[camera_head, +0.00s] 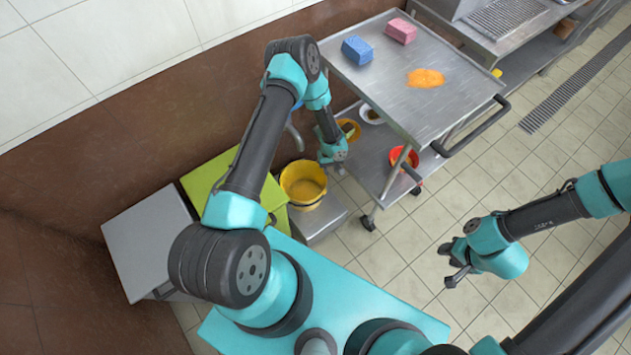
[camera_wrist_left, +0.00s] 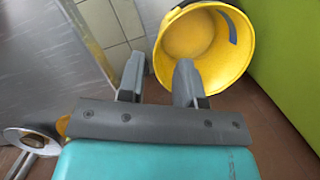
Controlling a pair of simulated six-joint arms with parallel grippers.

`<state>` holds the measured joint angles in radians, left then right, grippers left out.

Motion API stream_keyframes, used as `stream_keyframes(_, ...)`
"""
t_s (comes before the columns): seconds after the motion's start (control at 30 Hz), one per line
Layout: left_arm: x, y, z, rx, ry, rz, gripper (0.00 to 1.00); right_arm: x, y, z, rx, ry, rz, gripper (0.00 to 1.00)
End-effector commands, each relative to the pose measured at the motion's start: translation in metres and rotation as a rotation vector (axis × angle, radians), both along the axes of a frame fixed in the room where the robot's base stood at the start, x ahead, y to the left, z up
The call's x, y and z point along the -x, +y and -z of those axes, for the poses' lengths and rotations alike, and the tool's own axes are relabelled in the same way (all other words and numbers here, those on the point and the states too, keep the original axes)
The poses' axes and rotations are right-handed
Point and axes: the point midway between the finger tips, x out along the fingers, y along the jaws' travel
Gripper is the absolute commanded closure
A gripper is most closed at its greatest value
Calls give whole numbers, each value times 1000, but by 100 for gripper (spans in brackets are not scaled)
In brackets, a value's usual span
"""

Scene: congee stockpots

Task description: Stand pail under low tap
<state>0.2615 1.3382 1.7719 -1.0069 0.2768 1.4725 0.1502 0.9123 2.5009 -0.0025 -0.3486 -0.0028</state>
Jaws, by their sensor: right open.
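The yellow pail (camera_head: 303,184) stands upright on a low grey metal surface, and its inside looks empty. A grey tap spout (camera_head: 295,136) shows by the wall just behind the pail, partly hidden by my left arm. My left gripper (camera_head: 334,168) is beside the pail's right side. In the left wrist view its fingers (camera_wrist_left: 158,82) are apart, with the near edge of the pail (camera_wrist_left: 243,75) appearing between them; I cannot tell whether they touch it. My right gripper (camera_head: 450,266) is open and empty over the tiled floor, far from the pail.
A steel trolley (camera_head: 455,100) stands to the right, with a blue sponge (camera_head: 357,50), a pink sponge (camera_head: 401,30) and an orange spill on top. Its lower shelf holds a red bowl (camera_head: 404,157). A green cabinet (camera_head: 205,180) is left of the pail. Tiled floor is open at right.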

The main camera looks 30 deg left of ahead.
Motion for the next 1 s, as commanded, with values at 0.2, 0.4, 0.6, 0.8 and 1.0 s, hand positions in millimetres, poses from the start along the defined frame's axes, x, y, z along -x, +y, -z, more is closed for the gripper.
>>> stream_keyframes(0.2,47,-25,-57,182,-63,136,68,0,0,0,0,0,0,57)
stream_keyframes(0.4,90,-38,-110,272,-171,248,68,0,0,0,0,0,0,57)
stream_keyframes(0.6,138,-39,-161,274,-289,366,68,0,0,0,0,0,0,57)
stream_keyframes(0.8,174,-33,-196,224,-362,466,68,0,0,0,0,0,0,57)
stream_keyframes(1.0,184,-30,-203,207,-375,496,68,0,0,0,0,0,0,57)
